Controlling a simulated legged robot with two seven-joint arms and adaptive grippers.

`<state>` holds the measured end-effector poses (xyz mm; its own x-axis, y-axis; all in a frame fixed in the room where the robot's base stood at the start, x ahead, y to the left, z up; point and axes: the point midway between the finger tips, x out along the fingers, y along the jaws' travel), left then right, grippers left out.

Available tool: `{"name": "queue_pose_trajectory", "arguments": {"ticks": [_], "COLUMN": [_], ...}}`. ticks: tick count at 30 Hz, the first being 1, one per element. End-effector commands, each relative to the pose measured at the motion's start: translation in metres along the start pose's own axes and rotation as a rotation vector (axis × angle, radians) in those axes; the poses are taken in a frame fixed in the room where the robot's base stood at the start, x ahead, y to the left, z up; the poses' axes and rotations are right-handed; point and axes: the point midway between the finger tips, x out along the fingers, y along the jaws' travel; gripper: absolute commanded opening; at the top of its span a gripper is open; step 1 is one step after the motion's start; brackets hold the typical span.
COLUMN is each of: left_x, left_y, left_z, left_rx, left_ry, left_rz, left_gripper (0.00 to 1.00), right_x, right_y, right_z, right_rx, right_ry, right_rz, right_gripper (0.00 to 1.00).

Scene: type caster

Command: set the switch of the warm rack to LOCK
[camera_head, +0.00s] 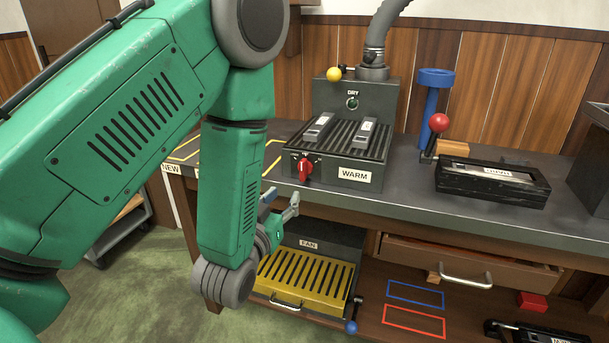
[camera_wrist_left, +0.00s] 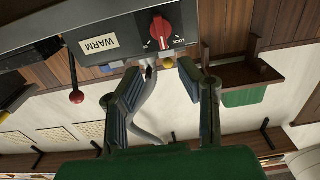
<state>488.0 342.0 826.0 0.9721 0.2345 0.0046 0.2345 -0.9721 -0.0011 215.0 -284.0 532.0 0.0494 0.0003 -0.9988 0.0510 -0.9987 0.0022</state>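The warm rack (camera_head: 353,140) is a dark ribbed box with a WARM label, standing on the bench. Its red switch knob (camera_head: 305,168) is on the front face, left of the label. The knob also shows in the left wrist view (camera_wrist_left: 160,31), with a LOCK mark at its right; its exact setting is hard to read. My left gripper (camera_head: 279,203) is open and empty, below and left of the knob and apart from it. In the left wrist view its two fingers (camera_wrist_left: 160,70) are spread below the knob. My right gripper is not in view.
A yellow-topped FAN unit (camera_head: 305,280) sits on the shelf below. A black box with a red-ball lever (camera_head: 438,123) and a blue post (camera_head: 432,105) stand to the right on the bench. The bench edge (camera_head: 400,205) runs close to my left gripper.

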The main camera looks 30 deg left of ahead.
Motion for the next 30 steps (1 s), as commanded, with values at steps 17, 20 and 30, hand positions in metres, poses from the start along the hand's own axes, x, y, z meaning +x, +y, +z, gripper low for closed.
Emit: {"name": "queue_pose_trajectory", "arguments": {"ticks": [17,20,30], "left_x": [0.108,0.115,0.118], "left_y": [0.003,0.003,0.003], "left_z": [0.0,0.0,0.0], "left_rx": [0.005,0.004,0.004], "left_ry": [0.0,-0.001,-0.003], "left_rz": [0.0,0.001,0.001], "left_gripper": [0.32,0.32,0.32], "right_x": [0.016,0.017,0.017], "right_y": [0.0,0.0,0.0], "right_z": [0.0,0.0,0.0], "right_rx": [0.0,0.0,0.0], "right_ry": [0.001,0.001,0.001], "right_rz": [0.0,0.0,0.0], "right_gripper": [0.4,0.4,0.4]}}
